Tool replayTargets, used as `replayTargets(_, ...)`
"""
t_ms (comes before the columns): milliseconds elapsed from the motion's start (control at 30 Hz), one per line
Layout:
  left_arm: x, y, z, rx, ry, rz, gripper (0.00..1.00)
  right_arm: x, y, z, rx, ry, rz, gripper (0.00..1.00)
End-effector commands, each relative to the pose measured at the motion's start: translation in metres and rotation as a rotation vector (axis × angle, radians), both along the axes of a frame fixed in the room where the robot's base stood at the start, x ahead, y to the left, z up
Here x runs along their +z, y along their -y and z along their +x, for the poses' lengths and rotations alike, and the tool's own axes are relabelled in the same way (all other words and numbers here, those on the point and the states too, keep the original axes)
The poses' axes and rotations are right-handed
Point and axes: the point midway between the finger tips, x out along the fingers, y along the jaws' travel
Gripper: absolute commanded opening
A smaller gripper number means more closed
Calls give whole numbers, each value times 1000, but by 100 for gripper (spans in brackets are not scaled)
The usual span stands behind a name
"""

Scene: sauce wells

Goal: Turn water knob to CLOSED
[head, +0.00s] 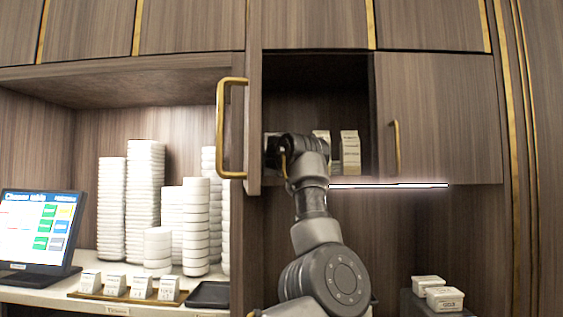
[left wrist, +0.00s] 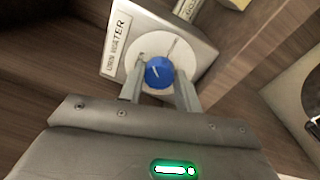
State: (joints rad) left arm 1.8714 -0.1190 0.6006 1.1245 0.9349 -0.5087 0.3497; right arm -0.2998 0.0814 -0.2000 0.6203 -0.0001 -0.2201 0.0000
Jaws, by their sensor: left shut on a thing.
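The water knob (left wrist: 158,70) is a round blue knob with a white pointer mark, set on a pale round dial (left wrist: 173,40). The dial is on a silver plate (left wrist: 195,38) beside a label (left wrist: 117,40) reading WATER. My left gripper (left wrist: 160,76) is shut on the knob, one finger on each side. I cannot tell which setting the pointer marks. In the head view my left arm reaches up into the open cabinet (head: 345,95); the knob and fingertips are hidden there. My right gripper is in neither view.
An open cabinet door with a brass handle (head: 221,130) stands left of my arm. White boxes (head: 350,152) sit on the cabinet shelf. Stacked white tubs (head: 146,185), a screen (head: 40,232) and a black tray (head: 209,294) are at left. Lidded tubs (head: 444,298) are lower right.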

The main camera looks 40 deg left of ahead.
Motion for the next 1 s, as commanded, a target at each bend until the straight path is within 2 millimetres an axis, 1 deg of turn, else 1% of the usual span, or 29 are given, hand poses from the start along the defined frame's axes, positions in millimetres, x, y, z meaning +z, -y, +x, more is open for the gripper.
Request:
replayTargets(33, -3, 0, 0, 1, -27, 33, 11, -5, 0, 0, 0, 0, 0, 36)
replayTargets(600, -5, -1, 0, 0, -342, 446, 11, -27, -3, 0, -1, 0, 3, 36)
replayTargets(800, -5, -1, 0, -1, -422, 551, 11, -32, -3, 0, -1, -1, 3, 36)
replayTargets(1000, -5, -1, 0, -2, -475, 620, 11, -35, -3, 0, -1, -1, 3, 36)
